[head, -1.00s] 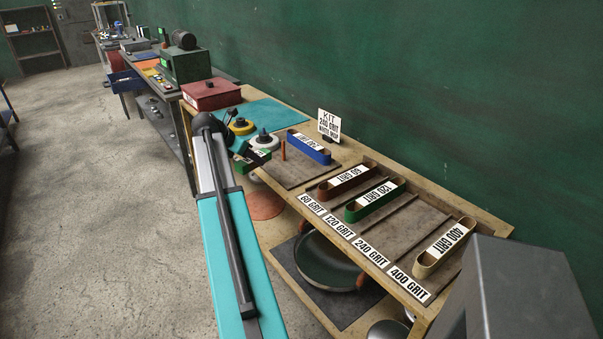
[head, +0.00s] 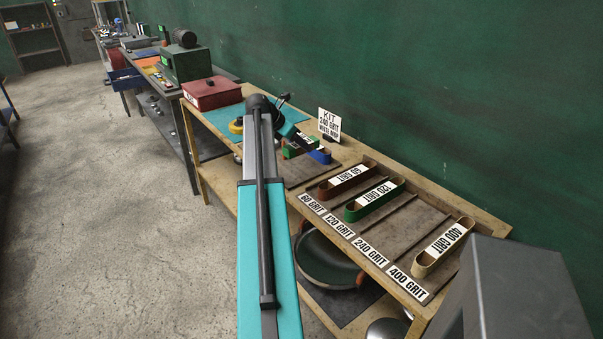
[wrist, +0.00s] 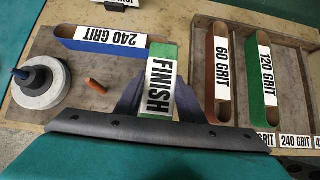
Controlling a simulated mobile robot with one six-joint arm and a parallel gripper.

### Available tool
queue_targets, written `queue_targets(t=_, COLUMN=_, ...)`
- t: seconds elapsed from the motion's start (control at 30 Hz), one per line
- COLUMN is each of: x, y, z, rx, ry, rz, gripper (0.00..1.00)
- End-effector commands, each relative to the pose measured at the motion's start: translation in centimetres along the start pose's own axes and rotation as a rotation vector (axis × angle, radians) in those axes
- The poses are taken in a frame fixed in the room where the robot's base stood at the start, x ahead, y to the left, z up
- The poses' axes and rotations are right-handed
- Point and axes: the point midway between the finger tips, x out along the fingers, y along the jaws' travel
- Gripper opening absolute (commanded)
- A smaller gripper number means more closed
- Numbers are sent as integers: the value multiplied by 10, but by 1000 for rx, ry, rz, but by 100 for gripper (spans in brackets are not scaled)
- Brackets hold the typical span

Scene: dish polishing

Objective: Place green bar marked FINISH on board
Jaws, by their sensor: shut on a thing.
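The green bar marked FINISH (wrist: 160,80) is between the fingers of my gripper (wrist: 160,103) in the wrist view, its label facing the camera. My gripper (head: 298,147) is shut on it and hangs over the grey-brown board (wrist: 115,68). The board also shows in the head view (head: 305,174), partly hidden by my arm. A blue 240 GRIT belt (wrist: 100,39) lies at the board's far side, close to the bar's far end. A small orange stick (wrist: 96,86) lies on the board left of the bar. I cannot tell whether the bar touches the board.
A white wheel with a dark hub (wrist: 42,82) stands at the board's left. A rack to the right holds 60 GRIT (head: 346,180), 120 GRIT (head: 375,200) and 400 GRIT (head: 444,247) belts. A KIT card (head: 330,124) stands behind the board. A red box (head: 212,93) is farther left.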

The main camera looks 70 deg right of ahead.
Motion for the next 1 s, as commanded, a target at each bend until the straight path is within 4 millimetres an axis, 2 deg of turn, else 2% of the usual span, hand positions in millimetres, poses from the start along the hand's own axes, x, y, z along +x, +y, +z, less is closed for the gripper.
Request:
queue_targets(t=0.17, x=7, y=0, z=-6, rx=-1, ry=-1, rz=0, gripper=2)
queue_targets(t=0.6, x=44, y=0, z=-38, rx=0, ry=-1, rz=0, gripper=2)
queue_targets(t=1.0, x=47, y=0, z=-40, rx=1, ry=-1, rz=0, gripper=2)
